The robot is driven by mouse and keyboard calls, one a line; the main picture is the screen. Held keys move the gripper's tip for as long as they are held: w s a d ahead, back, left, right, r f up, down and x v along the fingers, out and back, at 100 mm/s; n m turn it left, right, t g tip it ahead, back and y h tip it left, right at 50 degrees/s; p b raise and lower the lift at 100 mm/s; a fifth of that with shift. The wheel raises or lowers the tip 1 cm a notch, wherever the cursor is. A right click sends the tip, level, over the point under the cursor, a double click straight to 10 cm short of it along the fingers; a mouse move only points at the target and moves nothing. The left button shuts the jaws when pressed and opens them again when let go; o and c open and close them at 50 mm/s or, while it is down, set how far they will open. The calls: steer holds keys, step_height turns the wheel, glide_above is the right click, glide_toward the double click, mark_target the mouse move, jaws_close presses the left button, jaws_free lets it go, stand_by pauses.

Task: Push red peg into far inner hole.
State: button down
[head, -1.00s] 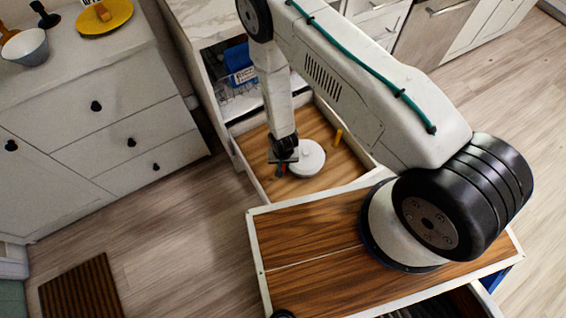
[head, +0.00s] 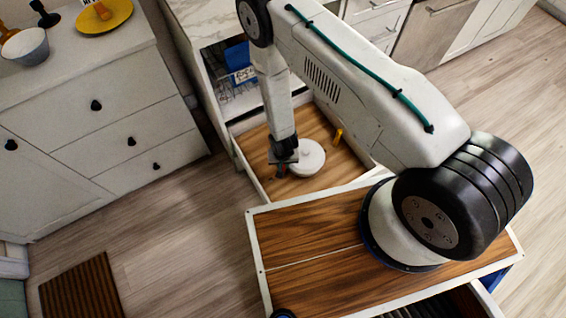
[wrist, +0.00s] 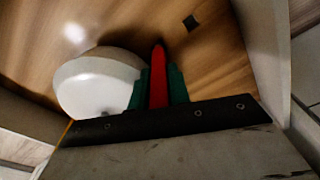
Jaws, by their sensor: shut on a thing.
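My gripper (wrist: 158,78) has green fingers shut on the red peg (wrist: 158,60), whose rounded tip sticks out beyond them in the wrist view. A small dark square hole (wrist: 190,22) shows in the wooden board, ahead of the peg and to its right, apart from it in the picture. In the head view, my gripper (head: 283,168) is low over the wooden tray (head: 318,184), near its left side. The red peg (head: 279,171) is just visible there, mostly hidden by my gripper. I cannot tell whether the peg touches the wood.
A round white lidded thing (head: 308,158) stands just right of my gripper; in the wrist view it (wrist: 97,85) is close on the left. A yellow peg (head: 338,135) stands farther back. White walls (wrist: 262,50) edge the tray. A blue thing (head: 240,64) lies behind.

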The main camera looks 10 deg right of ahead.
steer(key=shift+f, duration=0.8)
steer(key=c, duration=1.2)
jaws_free()
steer(key=shift+c, duration=0.2)
steer(key=shift+r, duration=0.1)
steer(key=r, duration=0.7)
steer(key=shift+s+r, duration=0.3)
steer(key=shift+s, duration=0.05)
